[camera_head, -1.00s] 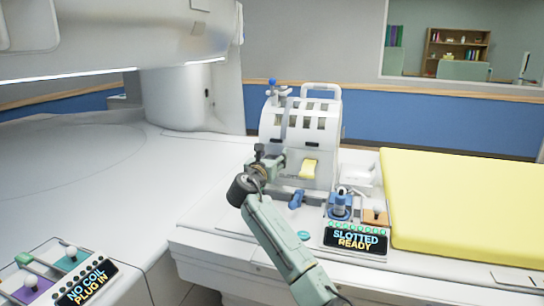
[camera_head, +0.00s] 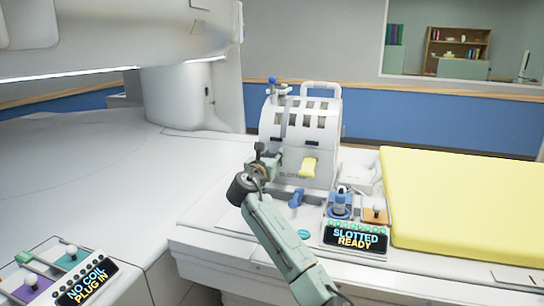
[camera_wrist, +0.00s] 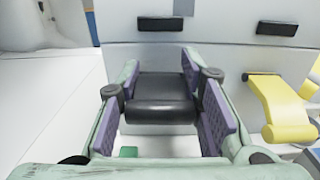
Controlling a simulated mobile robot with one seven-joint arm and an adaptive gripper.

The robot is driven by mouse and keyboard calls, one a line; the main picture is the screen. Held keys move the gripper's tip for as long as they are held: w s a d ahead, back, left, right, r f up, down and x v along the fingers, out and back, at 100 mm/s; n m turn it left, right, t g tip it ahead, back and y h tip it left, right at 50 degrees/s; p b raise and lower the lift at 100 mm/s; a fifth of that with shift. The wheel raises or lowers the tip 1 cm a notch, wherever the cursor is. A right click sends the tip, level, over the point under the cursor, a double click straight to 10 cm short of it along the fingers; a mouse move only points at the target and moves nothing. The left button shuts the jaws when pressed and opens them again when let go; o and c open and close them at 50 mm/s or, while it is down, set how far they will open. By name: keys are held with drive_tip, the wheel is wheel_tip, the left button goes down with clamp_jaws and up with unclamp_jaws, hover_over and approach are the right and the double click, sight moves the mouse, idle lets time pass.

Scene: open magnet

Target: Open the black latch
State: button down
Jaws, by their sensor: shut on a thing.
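The black latch (camera_wrist: 160,98) is a broad dark flap on the front of the white coil housing (camera_head: 316,125). It sticks out from the housing in the wrist view. My gripper (camera_wrist: 168,88) has its purple pads on both sides of the latch, shut on it. In the head view my gripper (camera_head: 262,165) is at the lower left front of the housing and mostly hides the latch. A yellow latch (camera_wrist: 284,108) sits to the right, clear of my fingers. It hangs on the housing front in the head view (camera_head: 309,167).
Black catches (camera_wrist: 160,23) (camera_wrist: 277,28) sit above the latches. A blue plug (camera_head: 340,205) and a display reading "SLOTTED READY" (camera_head: 356,239) are right of my arm. A yellow pad (camera_head: 465,205) covers the right of the table.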

sight(271, 155)
drive_tip(key=shift+f+b, duration=0.35)
drive_tip(key=shift+b, duration=0.75)
drive_tip(key=shift+s+t+b, duration=0.1)
drive_tip(key=shift+t+b, duration=0.5)
drive_tip(key=shift+r, duration=0.15)
drive_tip(key=c, duration=1.1)
unclamp_jaws()
wheel_tip(271, 155, up, 10)
drive_tip(key=shift+r, duration=0.1)
drive_tip(key=shift+a, duration=0.1)
